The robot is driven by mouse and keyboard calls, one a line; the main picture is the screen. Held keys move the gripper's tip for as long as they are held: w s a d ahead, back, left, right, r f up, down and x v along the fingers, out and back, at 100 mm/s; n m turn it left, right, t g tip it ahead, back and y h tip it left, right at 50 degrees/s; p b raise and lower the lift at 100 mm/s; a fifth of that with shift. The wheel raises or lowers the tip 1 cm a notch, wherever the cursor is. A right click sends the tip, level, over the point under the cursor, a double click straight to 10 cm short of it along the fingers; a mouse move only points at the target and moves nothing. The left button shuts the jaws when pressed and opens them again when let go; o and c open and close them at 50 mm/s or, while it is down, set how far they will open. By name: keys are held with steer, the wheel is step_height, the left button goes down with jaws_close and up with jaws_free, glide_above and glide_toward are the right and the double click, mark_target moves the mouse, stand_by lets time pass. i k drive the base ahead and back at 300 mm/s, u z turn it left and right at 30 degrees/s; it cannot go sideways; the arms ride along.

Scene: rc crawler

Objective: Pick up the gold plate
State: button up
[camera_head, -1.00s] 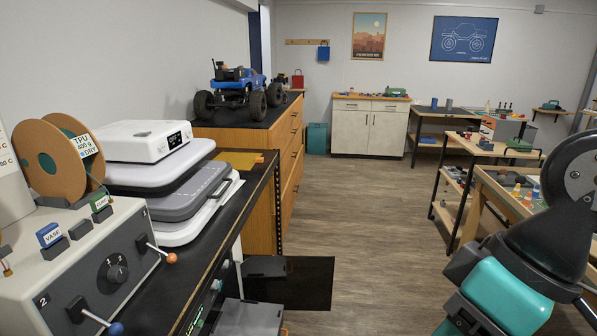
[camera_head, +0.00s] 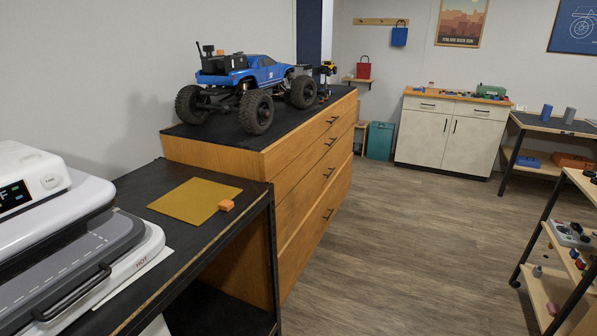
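The gold plate (camera_head: 194,200) is a thin, flat, square sheet. It lies on the black bench top (camera_head: 133,185) near its far end, in the left part of the head view. A small orange block (camera_head: 226,205) sits at its right corner, by the bench's edge; I cannot tell whether it is fixed to the plate. My gripper is not in view.
A heat press marked HOT (camera_head: 140,250) stands on the bench, nearer than the plate. A wooden drawer cabinet (camera_head: 300,160) bearing a blue crawler truck (camera_head: 245,85) stands just behind the bench. The wood floor (camera_head: 400,250) to the right is clear. A shelf rack (camera_head: 560,240) stands far right.

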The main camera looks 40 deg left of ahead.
mark_target(193, 203)
steer(key=u, duration=0.15)
steer(key=i, duration=1.3)
steer(key=u, duration=1.2)
steer(key=i, duration=0.8)
steer(key=u, duration=1.3)
steer(key=i, duration=0.4)
steer(key=u, duration=0.3)
